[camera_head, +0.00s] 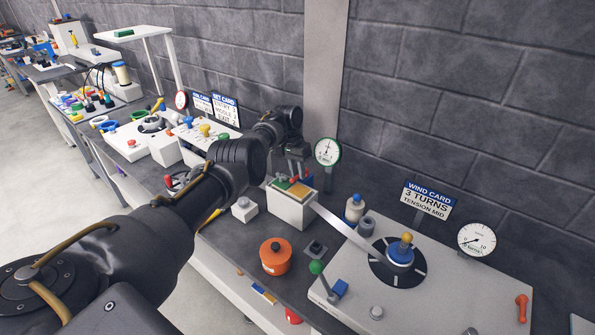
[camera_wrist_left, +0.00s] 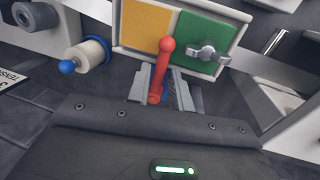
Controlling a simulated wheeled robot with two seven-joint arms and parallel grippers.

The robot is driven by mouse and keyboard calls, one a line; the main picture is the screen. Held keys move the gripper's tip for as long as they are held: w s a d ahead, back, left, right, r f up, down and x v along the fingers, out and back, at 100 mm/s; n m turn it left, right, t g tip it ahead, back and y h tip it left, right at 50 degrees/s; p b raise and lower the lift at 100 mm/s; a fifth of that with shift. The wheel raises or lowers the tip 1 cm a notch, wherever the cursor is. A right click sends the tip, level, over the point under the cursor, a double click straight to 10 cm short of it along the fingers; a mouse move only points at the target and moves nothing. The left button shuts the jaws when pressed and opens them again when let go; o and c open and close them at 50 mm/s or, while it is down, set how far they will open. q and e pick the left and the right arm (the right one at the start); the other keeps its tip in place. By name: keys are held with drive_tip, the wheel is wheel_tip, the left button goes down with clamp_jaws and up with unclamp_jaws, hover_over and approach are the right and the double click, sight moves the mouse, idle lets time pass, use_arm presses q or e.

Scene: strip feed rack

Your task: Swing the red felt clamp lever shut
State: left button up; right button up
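The red lever (camera_wrist_left: 163,72) has a round knob and stands up at the near edge of the white box in the left wrist view. The box (camera_head: 292,210) has a yellow and green top; its frame shows in the left wrist view (camera_wrist_left: 120,42). My left gripper (camera_head: 298,172) is at the box's back edge in the head view. In the left wrist view its fingers (camera_wrist_left: 162,90) lie on either side of the lever's lower part. They look open, with a gap beside the lever. Whether one finger touches it I cannot tell. My right gripper is not in view.
A silver wing nut (camera_wrist_left: 208,54) sits on the green panel. A pale strip (camera_head: 345,228) runs from the box to the blue hub (camera_head: 400,252). An orange pot (camera_head: 275,257), a white block (camera_head: 244,209) and a dial gauge (camera_head: 327,152) stand around the box.

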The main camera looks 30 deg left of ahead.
use_arm(q)
drive_tip(key=shift+o, duration=1.4)
wheel_tip(320, 180, up, 10)
drive_tip(key=a+p, duration=0.2)
drive_tip(key=p, duration=0.4)
drive_tip(key=shift+r, duration=0.25)
drive_tip(key=shift+w+a, duration=0.1)
drive_tip(key=shift+w, duration=0.05)
